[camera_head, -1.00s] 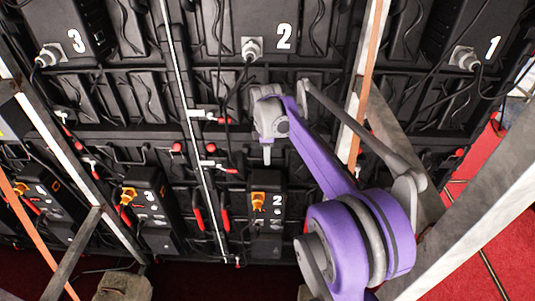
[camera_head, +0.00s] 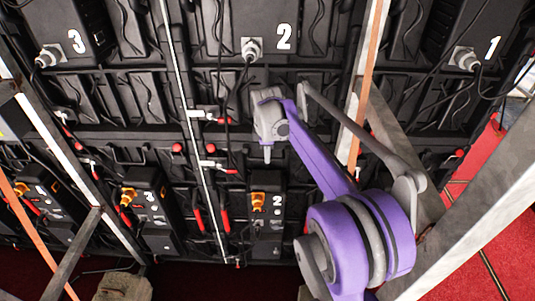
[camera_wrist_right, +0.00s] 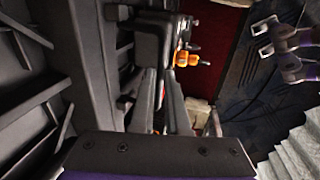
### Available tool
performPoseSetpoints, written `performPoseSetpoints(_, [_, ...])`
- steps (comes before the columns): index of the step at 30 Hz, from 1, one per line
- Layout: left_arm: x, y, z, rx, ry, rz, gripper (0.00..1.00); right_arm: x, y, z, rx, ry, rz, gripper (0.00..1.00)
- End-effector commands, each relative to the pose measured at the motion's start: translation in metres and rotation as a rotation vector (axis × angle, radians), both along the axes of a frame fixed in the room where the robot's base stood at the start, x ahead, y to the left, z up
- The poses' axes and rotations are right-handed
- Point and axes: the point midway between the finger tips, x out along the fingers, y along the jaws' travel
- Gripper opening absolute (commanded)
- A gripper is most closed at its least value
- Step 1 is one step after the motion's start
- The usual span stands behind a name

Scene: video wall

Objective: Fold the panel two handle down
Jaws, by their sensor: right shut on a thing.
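The lower panel marked 2 (camera_head: 267,222) is black, with an orange plug (camera_head: 257,201) on its box. My right gripper (camera_head: 267,153) is at the upper part of this panel, above the box, pointing down along it in the picture. It is shut on the panel two handle, which is mostly hidden behind the gripper. In the right wrist view, my two dark fingers (camera_wrist_right: 162,100) stand close on either side of a narrow gap, with orange plugs (camera_wrist_right: 190,60) beyond them. My left gripper is not in view.
More black panels, cables and red-handled latches (camera_head: 227,120) surround the gripper. Metal frame posts stand close: a slanted beam (camera_head: 65,150) at left and a wide one (camera_head: 480,215) at right. Red carpet (camera_head: 490,180) shows at the right.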

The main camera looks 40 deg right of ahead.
Motion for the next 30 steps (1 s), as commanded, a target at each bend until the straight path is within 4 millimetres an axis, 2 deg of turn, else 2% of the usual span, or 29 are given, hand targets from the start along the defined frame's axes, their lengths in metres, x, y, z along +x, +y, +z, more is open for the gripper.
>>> performPoseSetpoints(11, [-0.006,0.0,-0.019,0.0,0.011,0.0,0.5,-0.007,0.005,-0.016,-0.11,-0.128,0.002,0.0])
performPoseSetpoints(30, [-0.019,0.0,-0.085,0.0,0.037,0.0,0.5,-0.01,0.009,-0.066,-0.493,-0.587,0.005,0.0])
